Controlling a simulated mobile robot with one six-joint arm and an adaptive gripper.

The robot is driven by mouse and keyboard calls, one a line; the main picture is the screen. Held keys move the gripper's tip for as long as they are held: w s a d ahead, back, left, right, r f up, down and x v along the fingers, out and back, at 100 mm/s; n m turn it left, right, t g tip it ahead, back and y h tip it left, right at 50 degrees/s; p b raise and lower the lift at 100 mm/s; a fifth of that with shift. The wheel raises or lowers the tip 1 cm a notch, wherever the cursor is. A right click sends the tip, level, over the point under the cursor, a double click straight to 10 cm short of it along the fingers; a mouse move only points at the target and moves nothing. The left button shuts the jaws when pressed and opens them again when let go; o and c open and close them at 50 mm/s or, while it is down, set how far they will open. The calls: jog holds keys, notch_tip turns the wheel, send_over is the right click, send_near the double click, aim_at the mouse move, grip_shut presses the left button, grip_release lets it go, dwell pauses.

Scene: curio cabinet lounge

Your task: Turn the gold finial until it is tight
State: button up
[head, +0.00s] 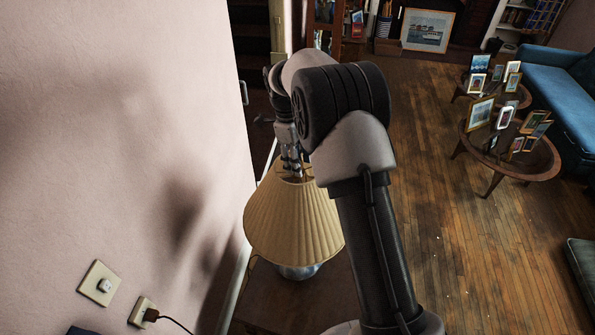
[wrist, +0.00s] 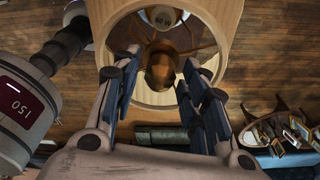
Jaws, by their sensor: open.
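The lamp's pleated cream shade (head: 293,225) stands on a silvery base (head: 299,271) near the wall. In the wrist view I look into the shade's round top opening (wrist: 232,20). The gold finial (wrist: 161,72) shows brownish in the middle of it, on dark spokes. My gripper (head: 291,172) points down at the shade's top in the head view. In the wrist view my gripper (wrist: 160,61) is open, with one finger on each side of the finial. Gaps show between the fingers and the finial. The finial is hidden in the head view.
The pink wall (head: 120,130) with outlets (head: 99,284) is close on the left. The lamp stands on a brown wooden top (head: 300,308). Low tables (head: 522,168) with several picture frames and a blue sofa (head: 556,84) are at the right. The wooden floor (head: 430,200) between is clear.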

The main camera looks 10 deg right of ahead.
jog(key=n+b, duration=0.1)
jog(key=n, duration=0.3)
jog(key=shift+n+t, duration=0.3)
jog(key=n+b, duration=0.1)
jog(key=n, duration=0.4)
jog(key=shift+t, duration=0.4)
jog(key=n, duration=0.4)
jog(key=shift+n+t, duration=0.3)
jog(key=shift+n, duration=0.1)
jog(key=n, duration=0.4)
jog(key=shift+t, duration=0.3)
jog(key=shift+n+y, duration=0.5)
jog(key=shift+n, duration=2)
jog(key=n, duration=0.4)
jog(key=shift+n+y, duration=0.3)
jog(key=shift+y, duration=0.1)
jog(key=n, duration=0.5)
jog(key=shift+y, duration=0.4)
jog(key=n, duration=0.4)
jog(key=shift+g+b, duration=0.3)
jog(key=shift+g, duration=0.1)
